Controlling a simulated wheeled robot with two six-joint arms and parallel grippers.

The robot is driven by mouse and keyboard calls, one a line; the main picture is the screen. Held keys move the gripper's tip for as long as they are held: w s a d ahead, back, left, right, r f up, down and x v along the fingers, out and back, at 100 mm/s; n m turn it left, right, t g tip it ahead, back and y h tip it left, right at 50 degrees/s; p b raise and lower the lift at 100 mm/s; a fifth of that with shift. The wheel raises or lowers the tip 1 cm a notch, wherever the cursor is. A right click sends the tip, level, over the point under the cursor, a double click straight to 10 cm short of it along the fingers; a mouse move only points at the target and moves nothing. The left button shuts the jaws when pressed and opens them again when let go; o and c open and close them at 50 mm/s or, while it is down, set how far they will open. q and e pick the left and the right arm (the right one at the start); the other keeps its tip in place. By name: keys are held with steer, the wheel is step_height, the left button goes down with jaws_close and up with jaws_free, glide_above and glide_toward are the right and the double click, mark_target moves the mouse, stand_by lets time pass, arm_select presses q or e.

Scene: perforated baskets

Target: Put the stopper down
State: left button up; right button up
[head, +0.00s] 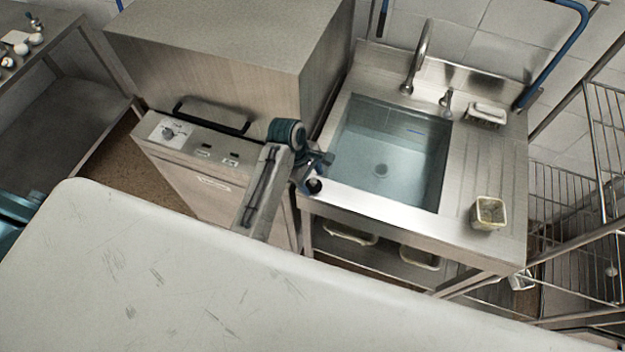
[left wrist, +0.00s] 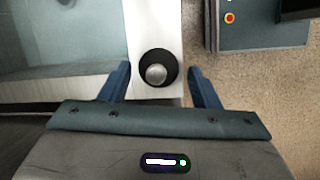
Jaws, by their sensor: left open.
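The stopper (head: 314,186) is a small black disc with a silver knob. It rests on the front left corner of the sink's metal rim (head: 385,207), outside the basin. In the left wrist view the stopper (left wrist: 157,71) lies on the pale rim strip. My left gripper (head: 316,170) is open just above it. In the left wrist view, the blue fingers of my left gripper (left wrist: 158,80) stand on either side of the stopper, with a gap at each side. My right gripper is not in view.
The sink basin (head: 395,145) holds clear water over a round drain (head: 381,170). A faucet (head: 416,60) stands behind it. A small square container (head: 487,213) and a soap dish (head: 486,113) sit on the drainboard. A cabinet (head: 225,50) stands left, wire shelves (head: 570,200) right.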

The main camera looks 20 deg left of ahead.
arm_select(q)
steer(key=v, duration=1)
steer(key=shift+r, duration=0.3)
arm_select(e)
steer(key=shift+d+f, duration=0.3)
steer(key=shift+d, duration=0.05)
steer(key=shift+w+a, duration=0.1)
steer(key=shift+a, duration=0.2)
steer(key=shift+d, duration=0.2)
